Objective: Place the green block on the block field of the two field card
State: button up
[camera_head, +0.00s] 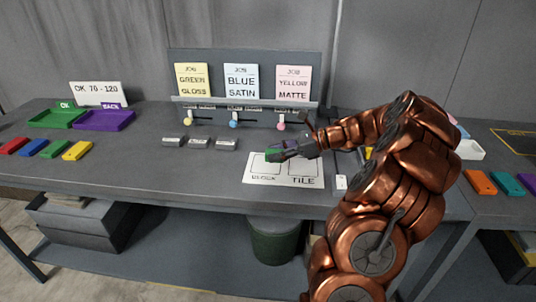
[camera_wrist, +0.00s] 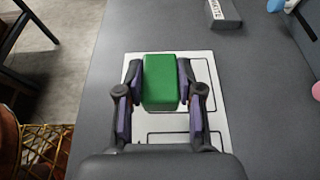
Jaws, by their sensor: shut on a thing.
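The green block (camera_wrist: 161,82) is between the two fingers of my gripper (camera_wrist: 160,88) in the wrist view. The gripper is shut on it. In the head view the green block (camera_head: 273,155) shows at the tip of my gripper (camera_head: 281,151), over the left part of the two field card (camera_head: 249,178). The white card (camera_wrist: 205,68) has two outlined fields, labelled BLOCK at left and TILE at right in the head view. The block covers much of the BLOCK field. I cannot tell whether the block touches the card.
Three grey labelled blocks (camera_head: 198,143) lie behind the card at left. The job card rack (camera_head: 246,85) stands at the back. Red, blue, green and yellow blocks (camera_head: 52,149) lie at far left, near a green tray (camera_head: 57,118) and a purple tray (camera_head: 104,121).

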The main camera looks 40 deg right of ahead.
aim_at(268, 164)
jog(key=w, duration=0.4)
jog(key=shift+a+f, duration=0.15)
jog(key=shift+f, duration=0.05)
jog(key=shift+f+p, duration=0.55)
jog(key=shift+f, duration=1.2)
jog(key=o, duration=1.2)
jog(key=shift+f, duration=0.1)
jog(key=shift+c, duration=0.2)
